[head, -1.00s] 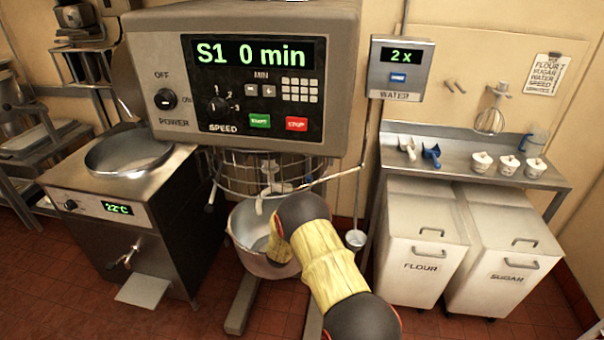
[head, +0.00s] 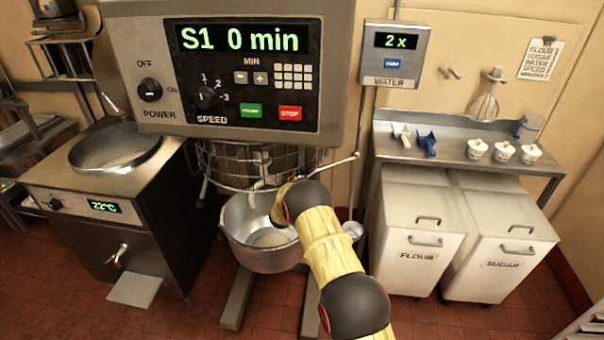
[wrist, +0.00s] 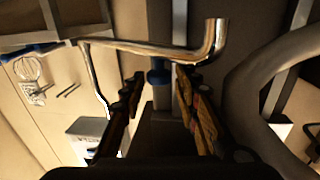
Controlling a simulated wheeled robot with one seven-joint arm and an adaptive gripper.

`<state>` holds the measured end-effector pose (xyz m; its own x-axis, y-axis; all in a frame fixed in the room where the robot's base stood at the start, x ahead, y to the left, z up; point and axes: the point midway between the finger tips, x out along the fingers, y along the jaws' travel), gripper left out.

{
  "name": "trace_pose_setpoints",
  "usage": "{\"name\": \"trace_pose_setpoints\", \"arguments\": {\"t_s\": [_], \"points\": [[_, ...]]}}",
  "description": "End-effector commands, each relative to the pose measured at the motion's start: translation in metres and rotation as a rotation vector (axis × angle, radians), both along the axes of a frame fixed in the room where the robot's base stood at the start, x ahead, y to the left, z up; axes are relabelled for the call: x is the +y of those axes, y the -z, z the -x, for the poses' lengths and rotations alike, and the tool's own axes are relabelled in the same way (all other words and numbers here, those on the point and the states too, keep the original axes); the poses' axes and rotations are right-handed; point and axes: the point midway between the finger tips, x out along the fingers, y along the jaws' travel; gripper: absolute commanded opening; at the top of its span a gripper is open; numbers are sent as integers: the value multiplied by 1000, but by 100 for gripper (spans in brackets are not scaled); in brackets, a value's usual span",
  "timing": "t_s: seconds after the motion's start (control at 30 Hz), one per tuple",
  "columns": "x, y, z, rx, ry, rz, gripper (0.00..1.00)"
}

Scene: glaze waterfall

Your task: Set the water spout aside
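The water spout (wrist: 140,47) is a bent, shiny metal pipe crossing the upper part of the wrist view, with a turned end at its right. A blue knob (wrist: 158,76) shows below it, between my fingers in the picture. My gripper (wrist: 156,82) is open, its two dark and yellowish fingers apart. The spout passes just beyond the fingertips; contact cannot be made out. In the head view a thin pale pipe (head: 338,165) shows by the mixer, and my yellow-sleeved arm hides part of the area. The fingers are hidden there.
The mixer bowl (head: 238,240) stands beside my arm; the mixer's control box (head: 150,125) overhangs it. The water meter (head: 394,75) is on the wall. A steel shelf (head: 390,155) and flour bin (head: 400,225) stand at right. A water boiler (head: 75,215) stands at left.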

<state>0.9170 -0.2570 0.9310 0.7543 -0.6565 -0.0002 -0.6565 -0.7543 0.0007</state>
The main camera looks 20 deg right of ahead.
Motion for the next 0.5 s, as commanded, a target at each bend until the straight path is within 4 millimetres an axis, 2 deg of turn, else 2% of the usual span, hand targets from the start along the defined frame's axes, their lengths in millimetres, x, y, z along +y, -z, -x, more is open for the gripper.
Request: {"name": "trace_pose_setpoints", "arguments": {"t_s": [0.4, 0.5], "points": [[-7, 0, -7, 0, 0, 0, 32], [-7, 0, -7, 0, 0, 0, 27]]}}
